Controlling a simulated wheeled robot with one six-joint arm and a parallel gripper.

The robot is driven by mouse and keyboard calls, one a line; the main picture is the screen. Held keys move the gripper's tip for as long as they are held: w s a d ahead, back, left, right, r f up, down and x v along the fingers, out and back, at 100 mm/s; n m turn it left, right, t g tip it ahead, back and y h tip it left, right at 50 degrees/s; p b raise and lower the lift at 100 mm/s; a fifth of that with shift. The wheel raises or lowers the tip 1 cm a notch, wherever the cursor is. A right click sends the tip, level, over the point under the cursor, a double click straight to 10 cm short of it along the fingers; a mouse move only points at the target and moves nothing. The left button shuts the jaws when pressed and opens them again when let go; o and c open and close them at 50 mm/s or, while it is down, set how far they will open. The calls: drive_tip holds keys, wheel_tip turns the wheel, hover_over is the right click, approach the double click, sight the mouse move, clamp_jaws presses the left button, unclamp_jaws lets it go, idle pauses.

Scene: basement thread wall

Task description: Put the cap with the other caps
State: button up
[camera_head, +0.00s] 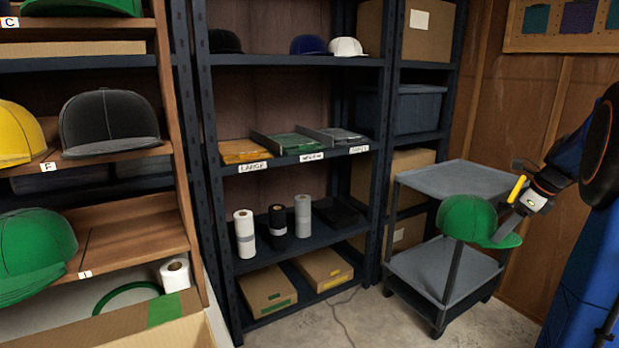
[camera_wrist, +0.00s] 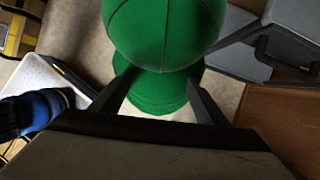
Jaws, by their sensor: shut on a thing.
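A green cap (camera_head: 470,219) hangs in my gripper (camera_head: 516,206), in front of the grey cart at the right of the head view. In the wrist view the cap's crown (camera_wrist: 165,30) points away and its brim (camera_wrist: 155,92) lies between the two fingers of my gripper (camera_wrist: 157,100). Other caps stand on the left wooden shelf: a yellow cap (camera_head: 18,133), a black cap (camera_head: 108,122) and a green cap (camera_head: 35,250). On the metal rack's top shelf are a dark cap (camera_head: 224,41), a blue cap (camera_head: 309,45) and a white cap (camera_head: 347,47).
The grey cart (camera_head: 458,178) stands right of the metal rack, its top empty. Wooden shelf space (camera_head: 140,240) right of the lower green cap is bare. Rolls (camera_head: 245,234) and cardboard boxes (camera_head: 267,288) fill the rack's lower shelves. Concrete floor (camera_head: 385,322) is open in front.

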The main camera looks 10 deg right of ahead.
drive_tip(key=w+a+f+n+g+y, duration=0.1)
drive_tip(key=w+a+f+n+g, duration=0.1)
drive_tip(key=w+a+f+n, duration=0.5)
drive_tip(key=w+a+f+n+g, duration=0.1)
drive_tip(key=w+a+f+n, duration=0.2)
drive_tip(key=f, duration=0.7)
drive_tip(key=w+a+f+n+g+y, duration=0.1)
drive_tip(key=w+a+f+n+g, duration=0.1)
drive_tip(key=w+a+f+n, duration=0.5)
drive_tip(key=a+f+n+g+h, duration=0.1)
drive_tip(key=a+f+n, duration=0.3)
drive_tip(key=a+f, duration=0.2)
drive_tip(key=s+a+f+n+g+h, duration=0.1)
drive_tip(key=a+f+n, duration=0.3)
drive_tip(key=f, duration=0.7)
drive_tip(key=s+a+f+n+g+h, duration=0.1)
drive_tip(key=a+f+n+h, duration=0.1)
drive_tip(key=a+f+n, duration=0.2)
drive_tip(key=a+f, duration=0.3)
drive_tip(key=f, duration=0.2)
drive_tip(key=shift+a+f, duration=0.15)
drive_tip(key=shift+a, duration=0.2)
drive_tip(key=shift+f, duration=0.1)
